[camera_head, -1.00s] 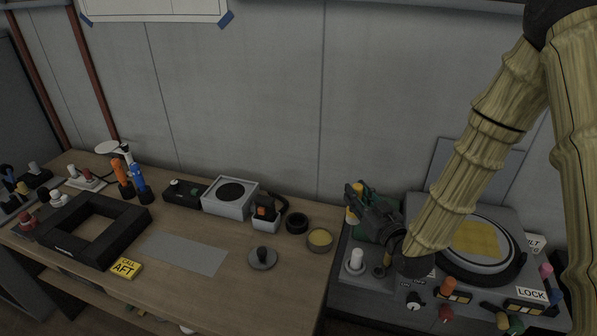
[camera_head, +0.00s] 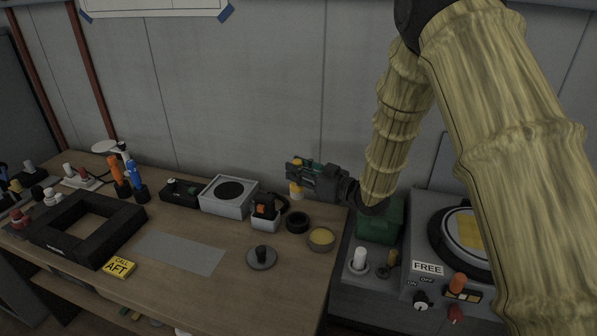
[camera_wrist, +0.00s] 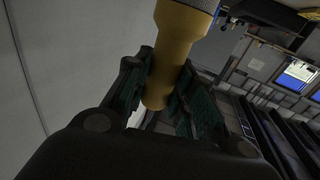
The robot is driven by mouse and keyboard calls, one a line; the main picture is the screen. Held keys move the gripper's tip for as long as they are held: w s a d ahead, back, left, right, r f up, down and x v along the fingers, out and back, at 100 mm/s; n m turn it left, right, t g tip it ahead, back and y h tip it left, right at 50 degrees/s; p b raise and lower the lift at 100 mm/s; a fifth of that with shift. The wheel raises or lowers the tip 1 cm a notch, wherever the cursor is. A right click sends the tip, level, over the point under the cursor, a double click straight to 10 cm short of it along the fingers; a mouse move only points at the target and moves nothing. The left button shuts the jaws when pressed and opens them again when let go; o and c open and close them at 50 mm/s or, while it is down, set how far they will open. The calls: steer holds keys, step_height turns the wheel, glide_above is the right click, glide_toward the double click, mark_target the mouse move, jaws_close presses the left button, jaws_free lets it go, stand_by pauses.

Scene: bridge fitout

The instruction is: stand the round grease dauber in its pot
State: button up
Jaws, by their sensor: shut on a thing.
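My gripper (camera_head: 298,173) is shut on a yellow round-handled thing, which I take to be the grease dauber (camera_head: 295,188), and holds it in the air above the back right of the wooden bench. In the wrist view the dauber (camera_wrist: 173,50) is a yellow cylinder between the green finger pads, with a grey, textured end at the top edge. A shallow round pot with a yellow inside (camera_head: 321,238) stands at the bench's right edge, below and right of the gripper. A black round ring or cup (camera_head: 297,222) stands beside it.
A grey speaker-like box (camera_head: 229,195) stands further left. The control console (camera_head: 345,290) is right, with a green box (camera_head: 381,222) on it.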

mark_target(299, 198)
steer(key=shift+d+f+b, duration=0.1)
steer(key=shift+f+b, duration=1.6)
steer(key=shift+f, duration=1.55)
steer(key=shift+f+b, duration=1)
steer(key=shift+f, duration=0.8)
steer(key=o, duration=1.1)
steer(key=shift+r, duration=0.1)
